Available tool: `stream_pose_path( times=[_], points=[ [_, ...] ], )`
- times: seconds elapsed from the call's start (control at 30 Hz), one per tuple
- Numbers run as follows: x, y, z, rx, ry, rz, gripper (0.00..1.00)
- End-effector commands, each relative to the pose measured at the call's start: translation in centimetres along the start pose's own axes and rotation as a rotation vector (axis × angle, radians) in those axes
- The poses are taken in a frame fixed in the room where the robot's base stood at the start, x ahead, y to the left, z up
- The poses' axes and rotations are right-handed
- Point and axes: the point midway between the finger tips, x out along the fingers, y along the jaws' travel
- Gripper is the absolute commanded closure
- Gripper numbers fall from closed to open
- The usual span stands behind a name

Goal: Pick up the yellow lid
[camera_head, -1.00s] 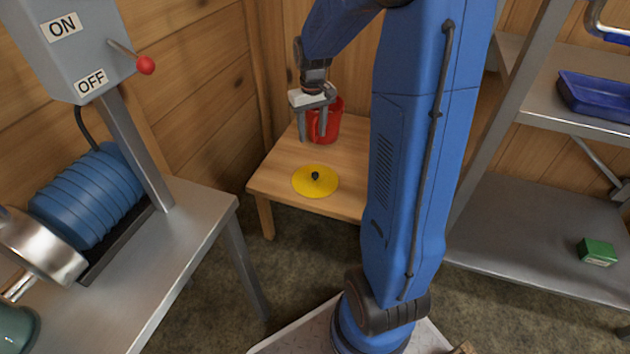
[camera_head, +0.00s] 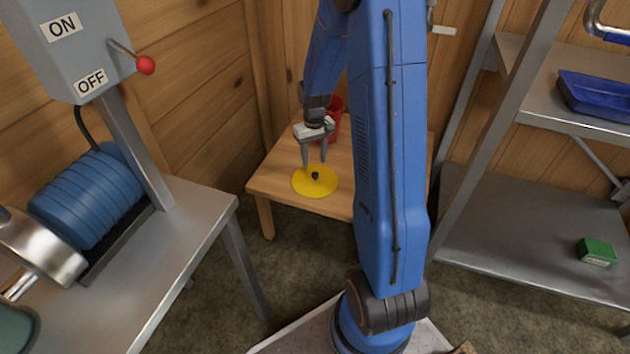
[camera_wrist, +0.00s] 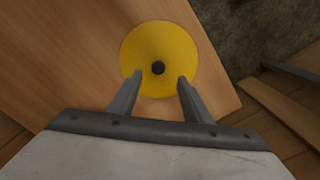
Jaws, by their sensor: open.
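The yellow lid (camera_head: 313,187) is a flat disc with a small black knob (camera_head: 315,175) at its middle. It lies on the small wooden table, near the front edge. My gripper (camera_head: 314,164) is open and empty, pointing down just above the lid. In the wrist view the lid (camera_wrist: 180,45) lies ahead of the fingers, with the knob (camera_wrist: 158,68) roughly midway between and slightly beyond the fingertips (camera_wrist: 160,76). The fingers do not appear to touch the knob.
A red container (camera_head: 334,112) stands behind my gripper on the wooden table (camera_head: 275,178). A metal bench (camera_head: 165,240) with a blue motor (camera_head: 90,198) is at left. Metal shelves (camera_head: 520,230) at right hold a blue tray (camera_head: 597,96) and a green box (camera_head: 597,251).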

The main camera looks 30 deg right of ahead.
Motion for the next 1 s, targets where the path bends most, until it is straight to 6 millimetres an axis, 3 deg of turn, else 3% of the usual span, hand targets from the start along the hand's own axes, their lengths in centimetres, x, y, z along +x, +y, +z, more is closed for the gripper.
stream_pose_path(
  times=[0.27,0.6,0.97,1.0],
  points=[
    [1.8,0.1,0.0,0.0,-0.001,0.0,0.55],
    [5.9,0.3,0.0,0.0,-0.001,0.0,0.55],
    [6.5,0.3,-0.1,0.0,0.0,0.0,0.55],
    [6.5,0.3,-0.1,0.0,0.0,0.0,0.65]
  ],
)
